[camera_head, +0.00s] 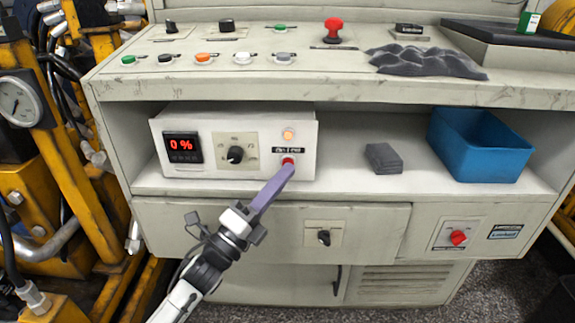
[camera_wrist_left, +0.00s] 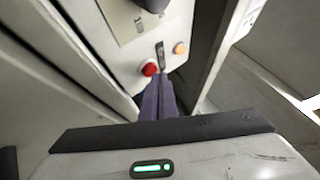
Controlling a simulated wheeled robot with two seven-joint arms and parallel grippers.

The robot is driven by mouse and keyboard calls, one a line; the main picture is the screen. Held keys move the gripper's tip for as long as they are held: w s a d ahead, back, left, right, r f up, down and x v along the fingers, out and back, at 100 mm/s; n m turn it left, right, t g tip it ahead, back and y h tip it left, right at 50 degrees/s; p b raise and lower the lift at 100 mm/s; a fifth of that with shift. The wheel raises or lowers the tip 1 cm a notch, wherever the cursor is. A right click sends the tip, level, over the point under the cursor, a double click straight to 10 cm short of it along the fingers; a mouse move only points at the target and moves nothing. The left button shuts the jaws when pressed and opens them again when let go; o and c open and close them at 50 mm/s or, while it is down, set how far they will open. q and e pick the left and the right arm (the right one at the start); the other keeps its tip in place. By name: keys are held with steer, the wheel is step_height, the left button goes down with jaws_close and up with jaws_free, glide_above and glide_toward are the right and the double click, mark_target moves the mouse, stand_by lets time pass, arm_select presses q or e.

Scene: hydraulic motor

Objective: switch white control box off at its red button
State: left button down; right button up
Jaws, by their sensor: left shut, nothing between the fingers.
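The white control box (camera_head: 270,134) stands on the open shelf of the grey console. It has a display reading 0 %, a black knob, an amber lamp and a red button (camera_head: 288,161) at lower right. In the left wrist view the red button (camera_wrist_left: 149,69) shows just left of the fingertips. My left gripper (camera_head: 289,168) is shut and empty, its purple fingers reaching to the box front at the button. In the head view the tips partly cover the button's lower edge; I cannot tell whether they touch it. My left gripper also shows in the left wrist view (camera_wrist_left: 163,85). My right gripper is out of view.
A dark grey block (camera_head: 383,158) and a blue bin (camera_head: 479,144) stand on the shelf right of the box. The console top (camera_head: 330,73) overhangs the shelf. A drawer front (camera_head: 375,230) lies below. Yellow machinery (camera_head: 60,150) stands at left.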

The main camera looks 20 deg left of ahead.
arm_select(q)
steer(key=shift+w, duration=0.15)
stand_by(0.4)
steer(key=shift+w+a, duration=0.15)
steer(key=shift+w, duration=0.15)
stand_by(0.3)
steer(key=shift+s, duration=0.5)
steer(key=shift+s+d+p, duration=0.3)
steer(key=shift+s+p, duration=0.05)
steer(key=shift+s, duration=0.6)
steer(key=shift+s+d+p, duration=0.3)
steer(key=shift+s+d, duration=0.05)
steer(key=shift+s, duration=0.55)
steer(key=shift+s+d+p, duration=0.3)
steer(key=shift+s+p, duration=0.05)
steer(key=shift+s, duration=0.6)
